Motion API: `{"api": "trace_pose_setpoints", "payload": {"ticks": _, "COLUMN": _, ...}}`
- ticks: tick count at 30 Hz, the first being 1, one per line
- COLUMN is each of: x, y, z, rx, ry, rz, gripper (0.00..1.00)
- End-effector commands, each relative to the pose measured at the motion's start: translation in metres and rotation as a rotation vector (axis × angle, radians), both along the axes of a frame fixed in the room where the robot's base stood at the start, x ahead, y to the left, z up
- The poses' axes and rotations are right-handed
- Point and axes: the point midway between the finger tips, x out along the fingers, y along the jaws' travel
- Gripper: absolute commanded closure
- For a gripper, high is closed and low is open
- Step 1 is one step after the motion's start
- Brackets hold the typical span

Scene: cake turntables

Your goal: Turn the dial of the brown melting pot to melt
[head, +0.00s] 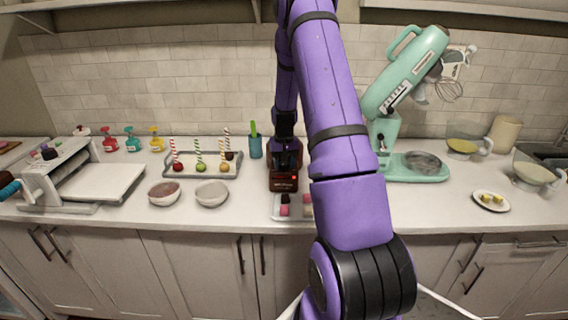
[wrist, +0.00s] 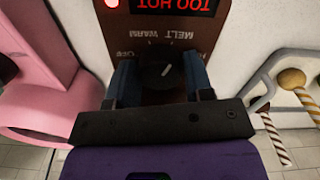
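The brown melting pot (head: 284,183) stands on the counter behind the small tray, partly hidden by my arm. In the wrist view its brown front (wrist: 112,42) appears upside down, with a lit red "TOO HOT" display (wrist: 178,5) and a red light. Its dark round dial (wrist: 160,72) has a short white pointer line, tilted up and right in the picture. Labels including MELT and WARM surround it. My gripper (wrist: 160,80) is open, with one finger on each side of the dial. I cannot tell whether either finger touches it.
A tray of small cakes (head: 295,212) lies in front of the pot. A mint stand mixer (head: 405,95) stands right. A pink object (wrist: 40,90) is close beside my gripper.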

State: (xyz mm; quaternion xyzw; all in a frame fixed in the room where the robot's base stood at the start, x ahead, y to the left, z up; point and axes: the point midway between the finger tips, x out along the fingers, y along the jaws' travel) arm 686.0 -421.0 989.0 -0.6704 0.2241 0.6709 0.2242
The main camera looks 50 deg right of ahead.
Motion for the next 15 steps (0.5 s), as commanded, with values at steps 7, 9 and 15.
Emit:
{"api": "trace_pose_setpoints", "payload": {"ticks": 7, "x": 0.0, "y": 0.0, "z": 0.0, "rx": 0.0, "ry": 0.0, "rz": -0.001, "gripper": 0.3}}
{"api": "trace_pose_setpoints", "payload": {"ticks": 9, "x": 0.0, "y": 0.0, "z": 0.0, "rx": 0.0, "ry": 0.0, "rz": -0.001, "gripper": 0.3}}
{"api": "trace_pose_setpoints", "payload": {"ticks": 15, "x": 0.001, "y": 0.0, "z": 0.011, "rx": -0.002, "ry": -0.002, "rz": -0.001, "gripper": 0.3}}
